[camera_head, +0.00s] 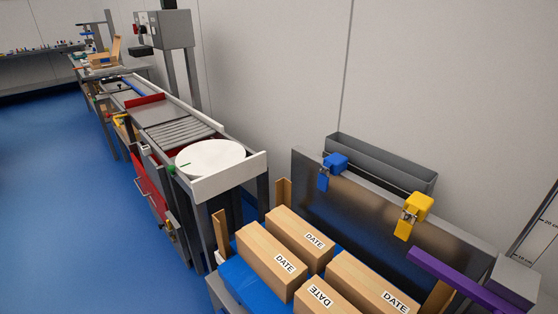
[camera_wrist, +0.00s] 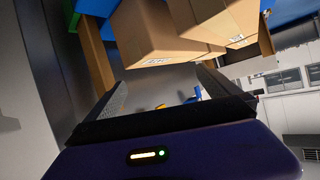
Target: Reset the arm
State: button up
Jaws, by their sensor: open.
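My gripper (camera_wrist: 165,88) shows in the wrist view, with its two dark fingers spread apart and nothing held between them. Its dark purple housing with a small lit indicator fills the bottom of that view. Beyond the fingertips, cardboard boxes (camera_wrist: 155,32) hang in the upper part of the tilted view, apart from the fingers as far as I can tell. There, several cardboard boxes (camera_head: 268,262) marked DATE stand on a blue surface (camera_head: 236,279) at the lower middle.
A dark panel (camera_head: 350,215) stands behind the boxes, with a blue padlock-like piece (camera_head: 334,163) and a yellow one (camera_head: 418,206) at its top. A grey trough (camera_head: 380,164) is behind it. A conveyor bench with a white disc (camera_head: 210,157) stands left. Blue floor (camera_head: 60,200) is clear farther left.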

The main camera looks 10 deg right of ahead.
jog(key=s+a+r+p, duration=0.1)
jog(key=s+a+r, duration=0.4)
jog(key=s, duration=0.4)
jog(key=s+a+r+t+p, duration=0.1)
jog(key=s+a+r, duration=0.4)
jog(key=s, duration=0.4)
jog(key=s+a+r+p, duration=0.2)
jog(key=s+a+r, duration=0.3)
jog(key=s+r, duration=0.2)
jog(key=shift+s+a+r+n+t+h, duration=0.2)
jog(key=shift+s+r+n+t+h, duration=0.15)
jog(key=shift+s, duration=0.7)
